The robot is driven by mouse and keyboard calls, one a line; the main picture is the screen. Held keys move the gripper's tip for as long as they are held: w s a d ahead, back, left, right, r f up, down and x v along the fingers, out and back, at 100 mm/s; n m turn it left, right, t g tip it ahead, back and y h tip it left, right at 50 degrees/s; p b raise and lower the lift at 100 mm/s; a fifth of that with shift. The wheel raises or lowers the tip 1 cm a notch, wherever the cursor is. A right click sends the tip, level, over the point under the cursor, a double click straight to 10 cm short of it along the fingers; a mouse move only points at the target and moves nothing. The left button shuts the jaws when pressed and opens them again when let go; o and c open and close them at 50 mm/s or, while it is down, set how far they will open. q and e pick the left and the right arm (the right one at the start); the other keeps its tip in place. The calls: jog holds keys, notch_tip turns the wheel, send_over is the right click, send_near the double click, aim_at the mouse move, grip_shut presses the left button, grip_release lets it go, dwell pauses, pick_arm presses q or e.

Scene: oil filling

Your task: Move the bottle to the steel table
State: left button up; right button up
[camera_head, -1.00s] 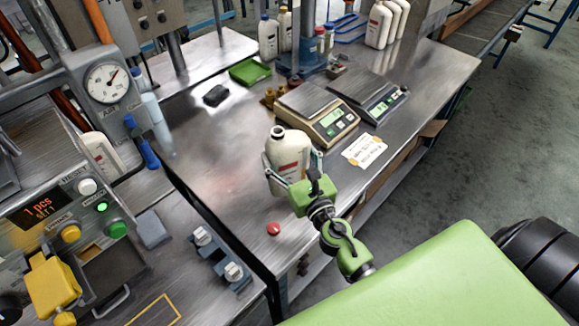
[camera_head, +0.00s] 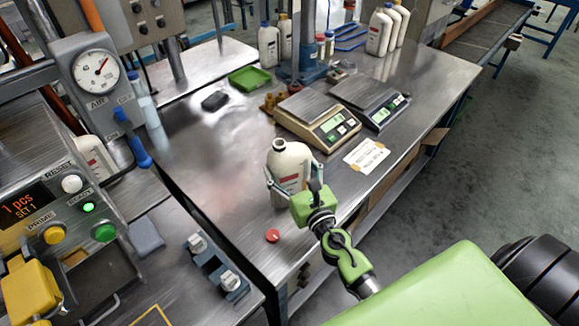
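An uncapped white bottle (camera_head: 290,165) with a red label stands upright on the steel table (camera_head: 215,150), near its front edge. A green gripper (camera_head: 292,186), its arm coming in from the lower right, has its fingers on both sides of the bottle; I take it as my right gripper. The fingers appear to touch the bottle. A red cap (camera_head: 272,236) lies on the table in front of the bottle. My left gripper is not in view.
Two scales (camera_head: 318,116) and a paper label (camera_head: 366,156) lie right of the bottle. A filling machine (camera_head: 50,215) with display and buttons stands at left. Capped bottles (camera_head: 382,30) and a green tray (camera_head: 250,77) are farther back. The table left of the bottle is mostly clear.

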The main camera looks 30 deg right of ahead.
jog(key=o, duration=1.7)
jog(key=shift+f, duration=0.15)
jog(key=shift+c, duration=0.2)
jog(key=o, duration=0.4)
jog(key=shift+r, duration=0.3)
jog(key=s+b, duration=0.4)
jog(key=s, duration=0.8)
jog(key=shift+a, duration=0.35)
jog(key=shift+f, duration=0.15)
